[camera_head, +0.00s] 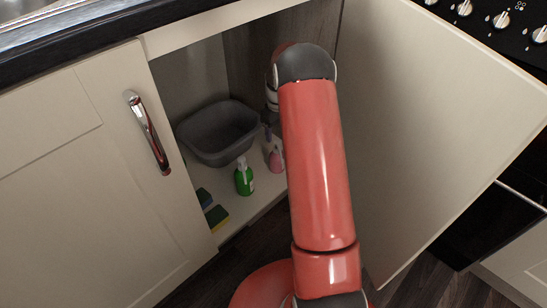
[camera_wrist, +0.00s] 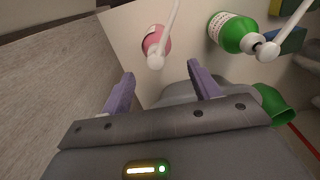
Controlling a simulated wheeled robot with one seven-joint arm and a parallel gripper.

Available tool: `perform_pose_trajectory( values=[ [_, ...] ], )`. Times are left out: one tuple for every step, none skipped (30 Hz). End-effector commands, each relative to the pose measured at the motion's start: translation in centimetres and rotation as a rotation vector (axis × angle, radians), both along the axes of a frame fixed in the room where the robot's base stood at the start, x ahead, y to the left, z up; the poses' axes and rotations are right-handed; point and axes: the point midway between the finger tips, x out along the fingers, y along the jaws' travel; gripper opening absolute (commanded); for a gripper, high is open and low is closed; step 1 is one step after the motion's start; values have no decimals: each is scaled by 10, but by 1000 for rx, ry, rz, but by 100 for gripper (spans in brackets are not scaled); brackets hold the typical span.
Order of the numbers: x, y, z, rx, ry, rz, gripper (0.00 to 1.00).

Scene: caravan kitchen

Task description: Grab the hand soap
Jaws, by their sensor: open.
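A pink bottle with a white pump (camera_head: 276,160) stands on the shelf inside the open lower cabinet, partly hidden by my arm. It also shows in the wrist view (camera_wrist: 153,38), just beyond the fingers. A green bottle with a white pump (camera_head: 244,181) stands to its left; it shows at the upper right in the wrist view (camera_wrist: 230,31). I cannot read either label, so which one is the hand soap is unclear. My gripper (camera_wrist: 164,80) is open, with nothing between its purple fingers. The pink bottle is nearly in line with the gap between them.
A grey basin (camera_head: 218,133) stands behind the bottles. Yellow-green sponges (camera_head: 216,217) lie at the shelf's front left. Another green object (camera_wrist: 277,107) is at the right in the wrist view. The open cabinet door (camera_head: 430,120) stands right of my arm; a closed door (camera_head: 90,190) is left.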

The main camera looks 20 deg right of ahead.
Motion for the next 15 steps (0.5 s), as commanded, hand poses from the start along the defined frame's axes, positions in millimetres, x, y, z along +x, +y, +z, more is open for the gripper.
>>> perform_pose_trajectory(
  values=[
    [2, -3, -12, 2, 8, 4, 62],
    [2, -5, -16, 4, 11, 6, 62],
    [3, -6, -21, 4, 14, 9, 62],
    [3, -7, -25, 5, 16, 10, 62],
    [3, -7, -29, 5, 18, 12, 62],
    [3, -7, -33, 5, 18, 12, 62],
    [3, -7, -36, 5, 18, 13, 62],
    [4, -7, -40, 5, 18, 13, 62],
    [4, -7, -44, 5, 18, 12, 62],
    [3, -7, -47, 5, 18, 12, 62],
    [3, -7, -50, 5, 18, 12, 62],
    [4, -7, -52, 4, 17, 12, 62],
    [4, -7, -54, 5, 17, 12, 62],
    [4, -7, -57, 5, 17, 12, 62],
    [5, -7, -61, 4, 17, 12, 62]
  ],
)
